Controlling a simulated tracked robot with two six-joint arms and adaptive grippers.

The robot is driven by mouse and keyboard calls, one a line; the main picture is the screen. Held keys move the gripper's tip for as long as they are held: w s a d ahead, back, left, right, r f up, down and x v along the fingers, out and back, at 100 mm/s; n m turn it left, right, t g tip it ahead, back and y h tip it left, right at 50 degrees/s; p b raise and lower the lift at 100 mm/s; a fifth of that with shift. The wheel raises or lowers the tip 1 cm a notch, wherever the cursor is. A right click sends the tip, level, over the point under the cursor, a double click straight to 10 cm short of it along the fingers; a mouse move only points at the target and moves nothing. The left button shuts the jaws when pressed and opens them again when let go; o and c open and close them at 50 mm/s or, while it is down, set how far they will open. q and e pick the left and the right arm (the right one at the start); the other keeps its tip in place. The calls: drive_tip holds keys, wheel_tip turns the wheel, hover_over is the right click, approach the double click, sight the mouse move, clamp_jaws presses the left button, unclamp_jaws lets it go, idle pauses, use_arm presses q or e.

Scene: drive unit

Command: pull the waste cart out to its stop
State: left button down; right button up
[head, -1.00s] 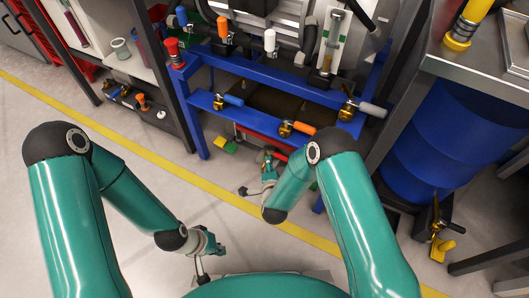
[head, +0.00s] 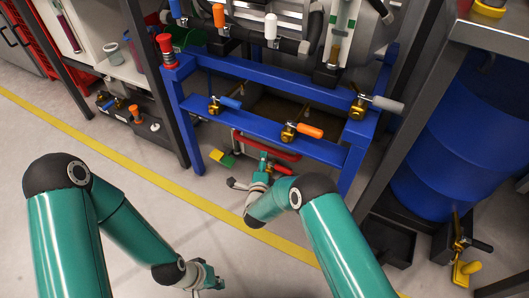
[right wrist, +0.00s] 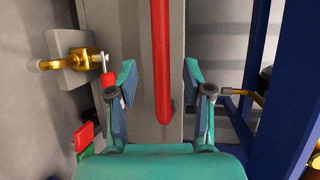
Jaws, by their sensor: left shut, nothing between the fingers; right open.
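The waste cart is low under the blue frame, and mostly its red handle bar (head: 268,147) shows in the head view. In the right wrist view the red bar (right wrist: 160,60) runs lengthwise between my fingers, in front of a grey panel (right wrist: 135,40). My right gripper (right wrist: 158,82) is open, with a gap to the bar on both sides. In the head view my right gripper (head: 264,165) is small and low beside the bar. My left gripper (head: 212,278) is shut and empty above the floor, away from the cart.
The blue frame (head: 270,75) carries valves with blue, orange and grey handles above the bar. A blue drum (head: 450,150) stands at the right. A gold valve (right wrist: 75,62) is left of my right fingers in the wrist view. Floor before the yellow line (head: 150,175) is clear.

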sight(264, 149)
drive_tip(key=shift+b+x, duration=1.7)
drive_tip(key=shift+x, duration=2.45)
clamp_jaws()
drive_tip(key=shift+f, duration=0.1)
